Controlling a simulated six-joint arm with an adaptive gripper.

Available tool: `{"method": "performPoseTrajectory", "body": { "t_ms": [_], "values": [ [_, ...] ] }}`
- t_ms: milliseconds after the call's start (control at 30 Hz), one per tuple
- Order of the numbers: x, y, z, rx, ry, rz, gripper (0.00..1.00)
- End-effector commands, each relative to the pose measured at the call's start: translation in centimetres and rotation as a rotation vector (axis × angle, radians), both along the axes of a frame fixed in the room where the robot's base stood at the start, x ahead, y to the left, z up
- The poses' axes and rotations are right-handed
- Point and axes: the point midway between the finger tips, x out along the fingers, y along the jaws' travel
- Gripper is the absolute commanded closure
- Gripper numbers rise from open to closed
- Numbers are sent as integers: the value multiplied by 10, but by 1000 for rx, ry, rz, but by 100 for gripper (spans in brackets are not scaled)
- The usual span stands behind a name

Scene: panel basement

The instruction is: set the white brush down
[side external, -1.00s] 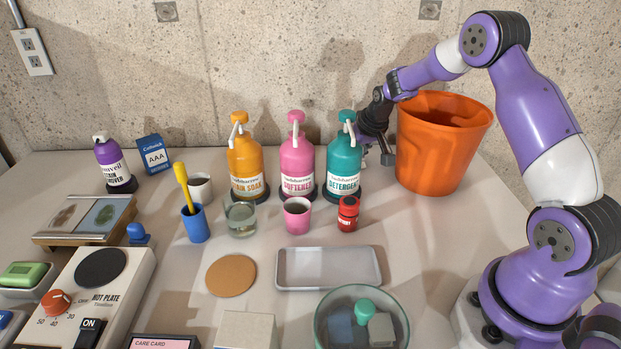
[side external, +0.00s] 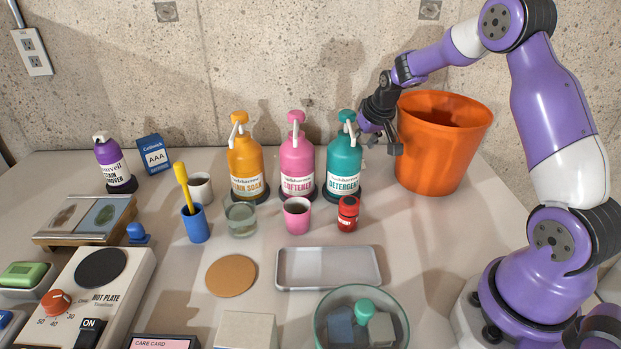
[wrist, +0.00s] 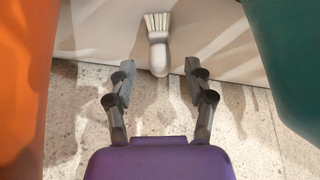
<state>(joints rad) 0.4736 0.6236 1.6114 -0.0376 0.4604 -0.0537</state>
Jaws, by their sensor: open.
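The white brush (wrist: 157,42) shows only in the wrist view. It lies on the table near the back edge, bristles toward the top of the picture and rounded handle end toward my gripper. My gripper (wrist: 158,72) is open and empty, with its fingers apart on either side of the handle end. In the side view my gripper (side external: 383,146) is behind the teal detergent bottle (side external: 344,165) and left of the orange bucket (side external: 435,150). The brush cannot be made out in that view.
The orange bucket and teal bottle flank my gripper closely. The concrete wall (side external: 280,50) rises behind. Pink (side external: 297,165) and orange (side external: 245,168) bottles stand further left. A red bottle (side external: 348,213), a pink cup (side external: 297,215) and a grey tray (side external: 328,268) are in front.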

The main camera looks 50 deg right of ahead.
Motion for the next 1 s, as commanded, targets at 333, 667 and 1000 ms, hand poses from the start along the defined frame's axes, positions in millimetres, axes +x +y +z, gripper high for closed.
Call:
{"method": "performPoseTrajectory", "body": {
  "t_ms": [333,667,1000],
  "values": [
    [-5,2,70,-2,-4,0,40],
    [-5,2,82,0,0,0,40],
    [-4,33,122,-74,-111,27,40]
  ]
}}
